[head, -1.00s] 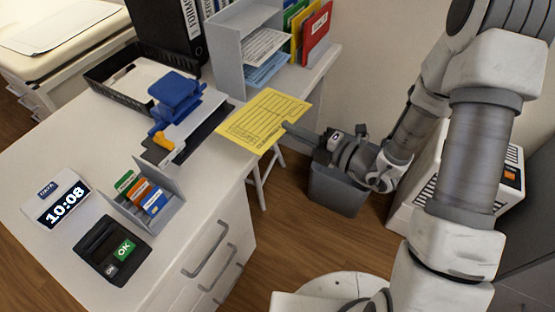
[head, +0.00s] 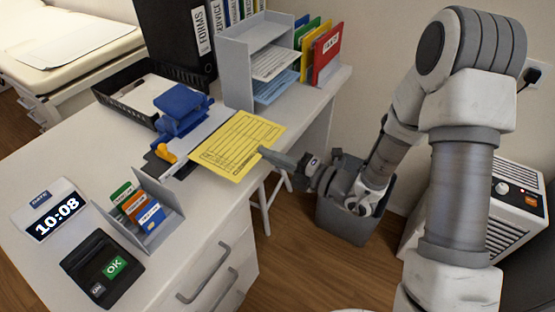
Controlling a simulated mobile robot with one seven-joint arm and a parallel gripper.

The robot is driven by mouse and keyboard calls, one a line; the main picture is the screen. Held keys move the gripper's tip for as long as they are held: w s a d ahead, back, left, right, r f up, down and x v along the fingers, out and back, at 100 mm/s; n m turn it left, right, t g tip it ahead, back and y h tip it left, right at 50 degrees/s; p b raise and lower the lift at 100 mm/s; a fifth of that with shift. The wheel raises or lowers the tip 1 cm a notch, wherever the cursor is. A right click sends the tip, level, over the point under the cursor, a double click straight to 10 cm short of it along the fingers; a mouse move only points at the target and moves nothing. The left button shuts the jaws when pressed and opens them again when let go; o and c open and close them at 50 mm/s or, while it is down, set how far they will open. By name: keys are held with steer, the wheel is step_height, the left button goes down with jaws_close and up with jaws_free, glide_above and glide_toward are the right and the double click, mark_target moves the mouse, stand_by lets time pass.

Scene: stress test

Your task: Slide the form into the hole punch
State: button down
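The yellow form (head: 238,147) is a printed sheet, held roughly flat over the desk's right edge. My gripper (head: 266,154) is shut on its right edge; the fingertips are small in this view. The hole punch has a blue top (head: 182,108) and a grey base (head: 201,133), and stands on the desk left of the form. The form's left edge lies close beside or over the grey base's right side. I cannot tell whether it is inside the punch's slot.
A black tray (head: 108,98) stands behind the punch, and a grey sorter (head: 236,73) stands behind the form. A card holder (head: 170,222), a clock (head: 48,210) and an OK terminal (head: 103,268) are at front left. A grey bin (head: 345,222) stands below my arm.

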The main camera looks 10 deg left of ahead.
mark_target(254, 149)
steer(key=shift+f+b+x, duration=0.15)
steer(key=shift+b+x, duration=0.2)
steer(key=shift+x, duration=0.55)
steer(key=shift+f+b+x, duration=0.15)
steer(key=shift+b+x, duration=0.15)
steer(key=shift+x, duration=0.55)
steer(key=shift+a+r, duration=0.1)
steer(key=shift+a, duration=0.25)
steer(key=shift+f+p+x, duration=0.15)
steer(key=shift+p+x, duration=0.2)
steer(key=shift+x, duration=1)
steer(key=shift+f+p+x, duration=0.1)
steer(key=shift+p+x, duration=0.25)
steer(key=shift+x, duration=1.05)
steer(key=shift+w+a, duration=0.2)
steer(key=shift+a, duration=0.3)
steer(key=c, duration=1)
jaws_free()
steer(key=shift+d, duration=0.1)
